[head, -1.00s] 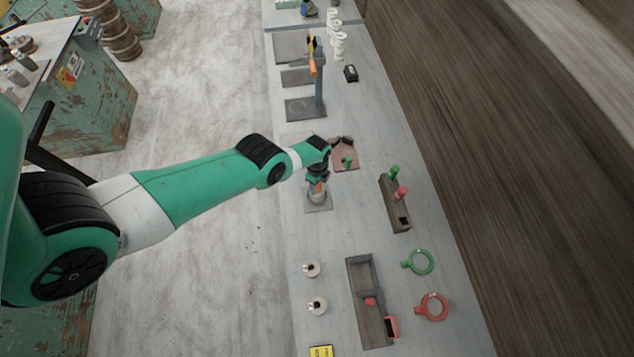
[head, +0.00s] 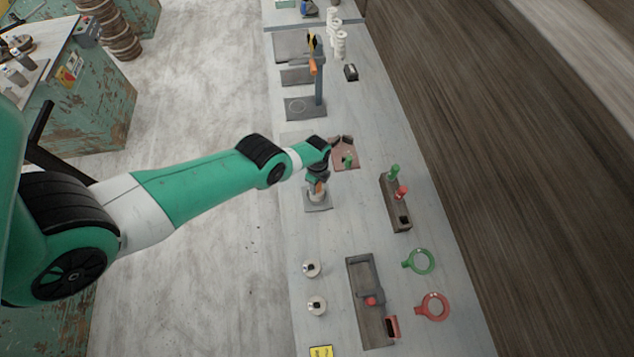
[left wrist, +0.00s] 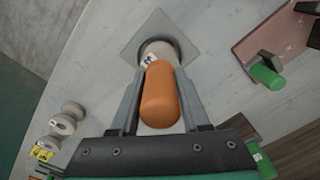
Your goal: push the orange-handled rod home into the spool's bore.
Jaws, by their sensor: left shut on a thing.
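My left gripper (head: 319,178) is shut on the orange handle (left wrist: 160,98) of the rod, with one finger on each side in the left wrist view (left wrist: 161,84). The handle is directly above the pale spool (left wrist: 158,50), which stands on a square grey pad (left wrist: 133,52). In the head view the spool (head: 316,197) shows just below the gripper. The rod's shaft and the bore are hidden by the handle and fingers, so I cannot tell how deep the rod sits. My right gripper is not in view.
A reddish plate (head: 345,160) with a green peg lies just right of the gripper. A block with green and red pegs (head: 395,205) is further right. Two small spools (head: 311,269) and a long tray (head: 360,275) are nearer. A post stand (head: 320,90) is behind.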

